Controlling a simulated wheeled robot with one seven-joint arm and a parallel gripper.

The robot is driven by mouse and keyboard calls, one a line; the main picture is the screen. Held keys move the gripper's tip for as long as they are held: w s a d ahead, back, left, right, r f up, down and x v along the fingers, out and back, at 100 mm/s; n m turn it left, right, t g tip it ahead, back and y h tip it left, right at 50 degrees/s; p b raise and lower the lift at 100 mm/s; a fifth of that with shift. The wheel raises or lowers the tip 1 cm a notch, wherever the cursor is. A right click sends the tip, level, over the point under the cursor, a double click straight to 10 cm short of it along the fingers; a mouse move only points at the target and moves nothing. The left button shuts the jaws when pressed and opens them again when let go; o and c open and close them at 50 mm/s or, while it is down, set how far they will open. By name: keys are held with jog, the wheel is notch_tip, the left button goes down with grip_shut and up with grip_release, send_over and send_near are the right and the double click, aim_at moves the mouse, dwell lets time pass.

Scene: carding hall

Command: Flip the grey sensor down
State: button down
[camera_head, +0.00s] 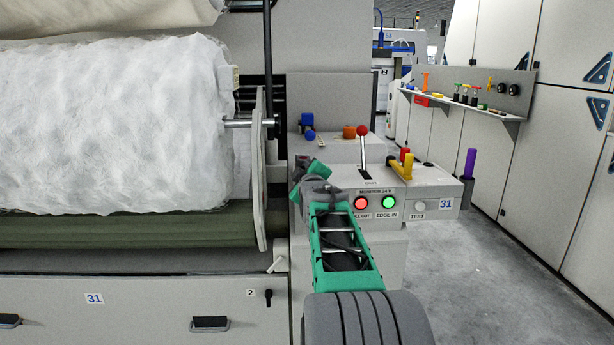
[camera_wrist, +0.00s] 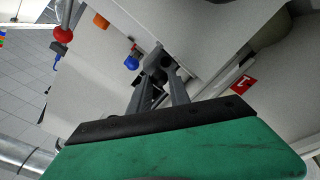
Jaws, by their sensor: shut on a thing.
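My gripper (camera_wrist: 160,76) is shut on a small grey-and-dark part, which I take to be the grey sensor (camera_wrist: 152,56), beside a pale panel in the wrist view. The fingers cover much of it, so its exact tilt is hard to tell. In the head view my green arm reaches forward to the left of the control box, and my gripper (camera_head: 303,172) is at the machine's side. The sensor cannot be made out there.
A control box (camera_head: 428,203) with red and green lamps stands right of my arm. A red-knobbed lever (camera_head: 362,131), blue knobs (camera_head: 308,120) and an orange part (camera_head: 349,132) are close by. The white fibre roll (camera_head: 110,125) is left. Floor at right is clear.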

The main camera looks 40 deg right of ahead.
jog(key=shift+a+n, duration=0.1)
jog(key=shift+n, duration=0.2)
jog(key=c, duration=1.2)
grip_release()
jog(key=p+v, duration=0.1)
jog(key=v, duration=0.6)
jog(key=shift+s+a, duration=0.2)
jog(key=shift+s, duration=0.05)
